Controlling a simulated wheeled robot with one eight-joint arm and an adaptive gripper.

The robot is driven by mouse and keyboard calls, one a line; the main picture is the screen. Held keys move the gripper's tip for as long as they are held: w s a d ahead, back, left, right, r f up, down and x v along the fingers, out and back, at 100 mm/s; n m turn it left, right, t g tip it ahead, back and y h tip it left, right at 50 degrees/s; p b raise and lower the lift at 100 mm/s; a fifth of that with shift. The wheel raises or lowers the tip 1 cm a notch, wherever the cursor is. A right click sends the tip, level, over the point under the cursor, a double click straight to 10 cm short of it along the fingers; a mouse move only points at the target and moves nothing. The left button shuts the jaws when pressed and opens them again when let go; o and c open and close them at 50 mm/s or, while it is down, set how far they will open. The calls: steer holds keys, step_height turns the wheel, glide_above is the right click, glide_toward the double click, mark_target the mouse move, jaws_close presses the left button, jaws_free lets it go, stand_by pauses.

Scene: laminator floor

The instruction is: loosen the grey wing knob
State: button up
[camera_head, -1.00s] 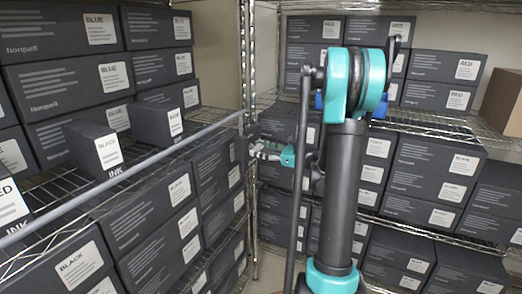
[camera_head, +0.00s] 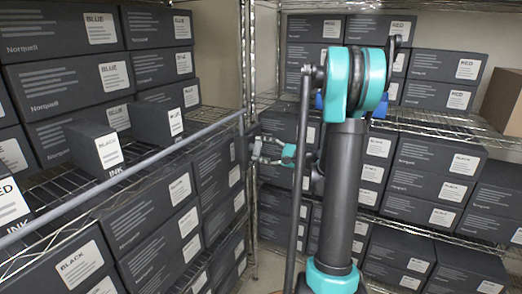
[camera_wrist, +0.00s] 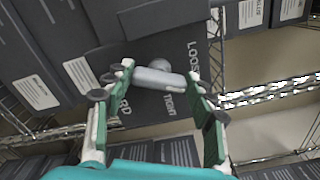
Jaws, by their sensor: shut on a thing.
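The grey wing knob (camera_wrist: 158,77) shows in the wrist view as a short bar with a rounded hub, in front of a dark plate (camera_wrist: 150,45). The plate carries the words LOOSE and TIGHT and another partly hidden word. My gripper (camera_wrist: 161,79) is shut on the knob, with one green-backed finger at each end of the bar. In the head view my gripper (camera_head: 268,150) reaches left to the dark plate (camera_head: 243,151) by the shelf post; the knob is too small to make out there.
A long grey rod (camera_head: 130,168) runs along the left shelf to the plate. Wire shelves with dark boxes (camera_head: 62,90) stand left and behind. A chrome post (camera_head: 248,60) stands in the corner. A brown carton (camera_head: 503,100) is at the right.

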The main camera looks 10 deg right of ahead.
steer(key=n, duration=0.5)
steer(key=shift+f, duration=0.15)
steer(key=shift+n, duration=0.4)
steer(key=o, duration=1.2)
steer(key=shift+c, duration=0.2)
steer(key=v, duration=1.2)
steer(key=shift+s, duration=0.1)
steer(key=shift+a, duration=0.1)
